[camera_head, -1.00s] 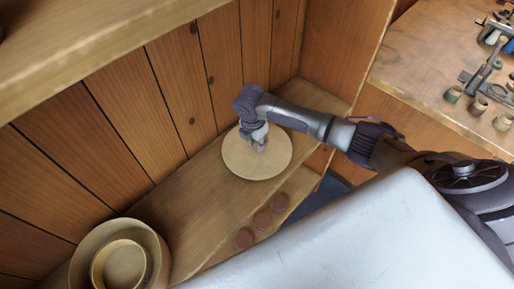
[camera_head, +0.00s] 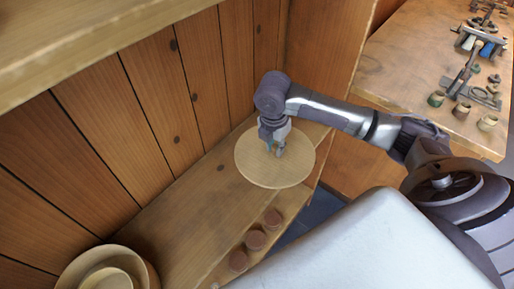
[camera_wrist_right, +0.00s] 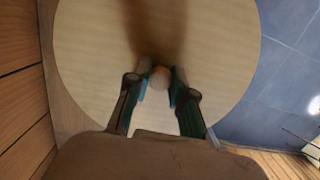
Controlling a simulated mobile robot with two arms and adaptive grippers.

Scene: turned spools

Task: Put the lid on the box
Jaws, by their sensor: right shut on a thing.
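The lid is a pale wooden disc (camera_head: 262,174) with a small round knob at its centre; the knob (camera_wrist_right: 159,76) shows between the fingers in the right wrist view. My right gripper (camera_head: 275,150) is shut on the lid's knob from above. The lid looks roughly level and appears to be held above the shelf, with its right side out past the shelf's front edge. The round wooden box (camera_head: 148,269) stands open at the bottom left, partly cut off by the picture edge, with a smaller round piece (camera_head: 107,271) inside it. My left gripper is out of view.
A plank wall (camera_head: 120,130) stands behind, and an upper board (camera_head: 90,40) hangs over the left. A bench (camera_head: 420,75) with tools is at right.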

